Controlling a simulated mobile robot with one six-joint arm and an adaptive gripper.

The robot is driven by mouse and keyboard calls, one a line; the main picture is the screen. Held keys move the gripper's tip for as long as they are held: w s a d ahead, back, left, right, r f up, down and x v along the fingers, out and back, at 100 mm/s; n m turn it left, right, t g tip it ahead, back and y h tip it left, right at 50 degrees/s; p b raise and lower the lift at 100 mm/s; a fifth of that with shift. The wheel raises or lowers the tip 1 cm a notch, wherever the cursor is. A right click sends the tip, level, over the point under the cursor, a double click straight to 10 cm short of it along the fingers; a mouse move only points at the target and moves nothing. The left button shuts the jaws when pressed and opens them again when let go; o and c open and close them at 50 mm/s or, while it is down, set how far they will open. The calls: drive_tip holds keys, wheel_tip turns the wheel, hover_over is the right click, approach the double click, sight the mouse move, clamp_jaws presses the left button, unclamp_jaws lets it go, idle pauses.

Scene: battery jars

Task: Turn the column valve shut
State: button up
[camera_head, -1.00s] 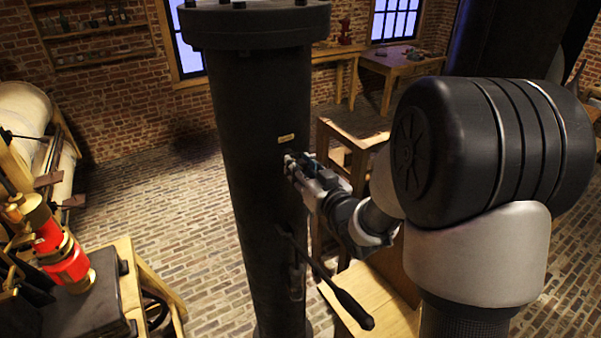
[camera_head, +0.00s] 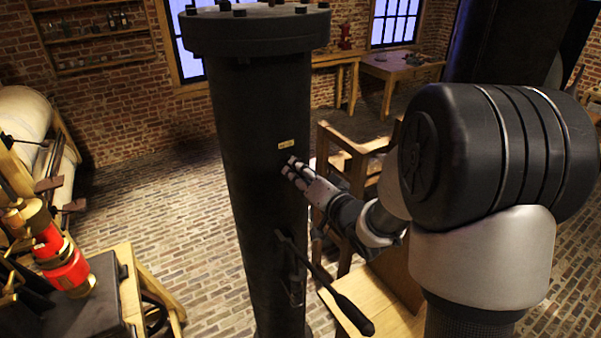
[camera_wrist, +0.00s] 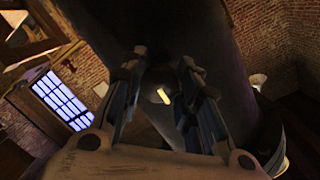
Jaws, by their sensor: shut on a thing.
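The black column (camera_head: 262,215) stands upright in the middle of the head view, with a wide bolted flange on top. A small brass plate (camera_head: 286,144) is on its side and shows between my fingers in the wrist view (camera_wrist: 163,96). My gripper (camera_head: 292,168) is at the column's right side, just below the plate. In the wrist view my fingers (camera_wrist: 160,85) are on either side of a dark rounded part, which I take to be the valve; its shape is hard to make out. The gripper is shut on it. The fingers hide the valve in the head view.
A long black lever (camera_head: 345,303) juts from the column below my gripper. A wooden chair-like frame (camera_head: 345,150) stands behind my wrist. A red and brass device (camera_head: 62,260) sits on a bench at the lower left. Brick floor (camera_head: 185,215) is open left of the column.

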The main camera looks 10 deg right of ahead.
idle(0.4)
drive_tip(key=o, duration=1.1)
drive_tip(key=shift+s+d, duration=0.1)
drive_tip(key=v, duration=0.7)
drive_tip(key=shift+s, duration=0.15)
